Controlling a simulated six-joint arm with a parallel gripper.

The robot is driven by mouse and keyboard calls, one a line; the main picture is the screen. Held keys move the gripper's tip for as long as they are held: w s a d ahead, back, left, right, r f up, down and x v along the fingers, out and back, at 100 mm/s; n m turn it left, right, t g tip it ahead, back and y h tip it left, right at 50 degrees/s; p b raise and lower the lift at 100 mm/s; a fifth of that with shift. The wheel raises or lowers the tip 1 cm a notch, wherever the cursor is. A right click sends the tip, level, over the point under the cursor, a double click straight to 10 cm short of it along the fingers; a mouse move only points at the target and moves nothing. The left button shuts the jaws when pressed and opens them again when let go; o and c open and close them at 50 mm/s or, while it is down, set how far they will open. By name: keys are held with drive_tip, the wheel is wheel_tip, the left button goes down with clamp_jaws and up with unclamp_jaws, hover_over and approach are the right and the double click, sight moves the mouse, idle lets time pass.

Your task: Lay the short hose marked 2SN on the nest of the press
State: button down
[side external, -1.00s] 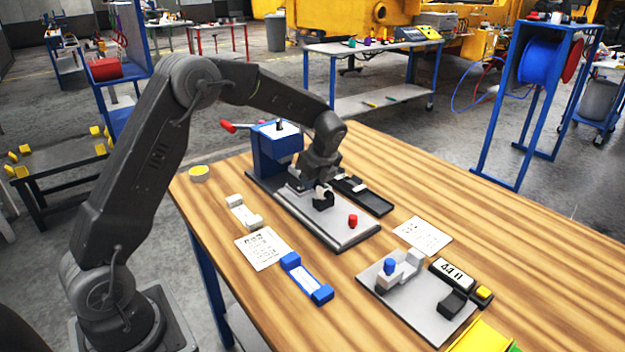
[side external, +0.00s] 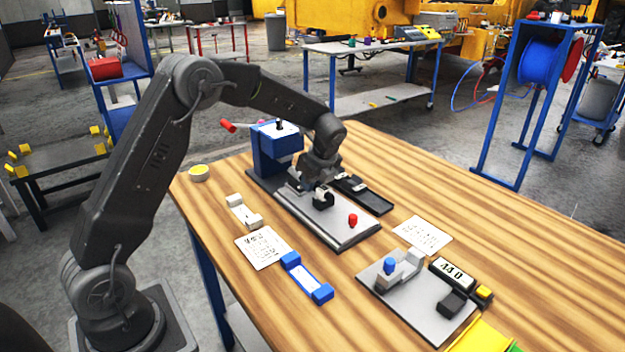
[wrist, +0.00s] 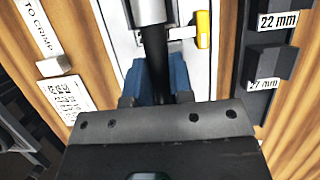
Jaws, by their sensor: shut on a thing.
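My gripper (side external: 321,182) is over the press base plate (side external: 345,236), in front of the blue press (side external: 272,150) with its red-handled lever. In the wrist view my gripper (wrist: 157,99) is shut on a black hose (wrist: 154,48), which has a bright metal end piece (wrist: 148,10) and points up the picture. No 2SN mark is readable. The nest is largely hidden by my gripper, and I cannot tell whether the hose touches it.
A dark rack labelled 22 mm and 27 mm (wrist: 262,75) lies beside the press. A TO CRIMP holder (side external: 243,212), a paper sheet (side external: 262,247), a blue holder (side external: 307,278) and a gauge plate (side external: 400,308) stand around it. A red knob (side external: 352,220) rises from the base plate.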

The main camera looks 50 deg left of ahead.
drive_tip(key=shift+f, duration=0.35)
drive_tip(key=c, duration=0.9)
unclamp_jaws()
drive_tip(key=shift+r, duration=3.5)
drive_tip(key=s+d+r+n+t+h, duration=0.1)
drive_tip(key=s+d+r+n+t, duration=0.1)
drive_tip(key=s+d+r+n, duration=0.35)
drive_tip(key=s+d+r+n+t+h, duration=0.1)
drive_tip(key=s+d+n, duration=0.2)
drive_tip(key=s, duration=0.4)
drive_tip(key=s+d+r+n+t+h, duration=0.1)
drive_tip(key=s+d+n, duration=0.3)
drive_tip(key=s, duration=0.4)
drive_tip(key=s+d+r+n+t+h, duration=0.1)
drive_tip(key=s+d+n, duration=0.3)
drive_tip(key=s, duration=0.4)
drive_tip(key=shift+s+n+t, duration=0.1)
drive_tip(key=shift+n+t, duration=0.2)
drive_tip(key=shift+n, duration=0.45)
